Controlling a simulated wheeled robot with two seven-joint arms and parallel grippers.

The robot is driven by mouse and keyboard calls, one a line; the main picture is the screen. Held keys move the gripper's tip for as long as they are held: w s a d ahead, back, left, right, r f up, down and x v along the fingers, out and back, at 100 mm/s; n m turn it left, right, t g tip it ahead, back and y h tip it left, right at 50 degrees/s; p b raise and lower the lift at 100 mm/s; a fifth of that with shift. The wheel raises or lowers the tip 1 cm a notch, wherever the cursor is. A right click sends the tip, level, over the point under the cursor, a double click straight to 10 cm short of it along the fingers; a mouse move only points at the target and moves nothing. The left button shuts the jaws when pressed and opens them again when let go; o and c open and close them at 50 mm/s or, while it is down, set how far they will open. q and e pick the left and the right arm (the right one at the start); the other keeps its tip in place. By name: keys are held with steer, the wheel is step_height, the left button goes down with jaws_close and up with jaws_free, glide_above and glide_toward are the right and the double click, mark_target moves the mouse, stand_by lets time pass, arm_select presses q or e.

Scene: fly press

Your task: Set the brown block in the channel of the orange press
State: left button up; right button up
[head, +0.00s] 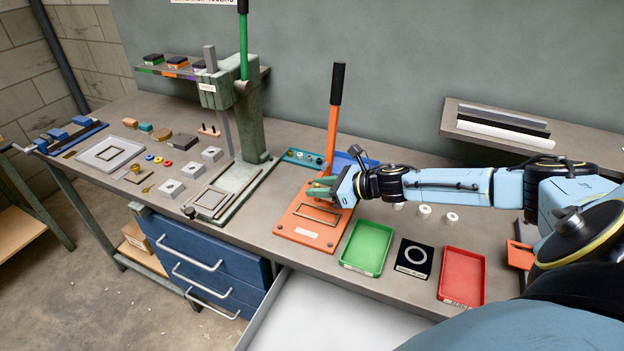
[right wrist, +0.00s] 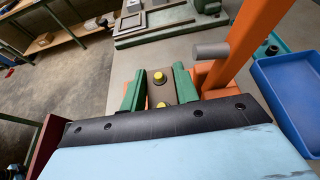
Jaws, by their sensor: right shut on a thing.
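The orange press (head: 293,228) stands at the bench's front middle, its lever (head: 332,135) raised with a black grip on top. A dark outlined rectangle (head: 318,213) lies on its base plate. My right gripper (head: 320,189) is above the back part of this plate, beside the lever. In the right wrist view its green fingers (right wrist: 158,90) are shut on the brown block (right wrist: 153,90), which carries two yellow studs. The block's underside and its contact with the press are hidden. My left gripper is not in view.
A green press (head: 250,130) stands to the left. A green tray (head: 367,248), a black mat with a ring (head: 414,258) and a red tray (head: 461,275) lie to the right. A blue tray (right wrist: 285,90) is just behind the lever. Small parts cover the bench's left.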

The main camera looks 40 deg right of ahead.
mark_target(320, 216)
steer(key=shift+s+f+b, duration=0.15)
steer(key=shift+f+b, duration=0.8)
steer(key=shift+f, duration=0.3)
steer(key=shift+f+b, duration=1.8)
steer(key=shift+f, duration=0.3)
steer(key=shift+f+b, duration=0.5)
steer(key=shift+b, duration=0.2)
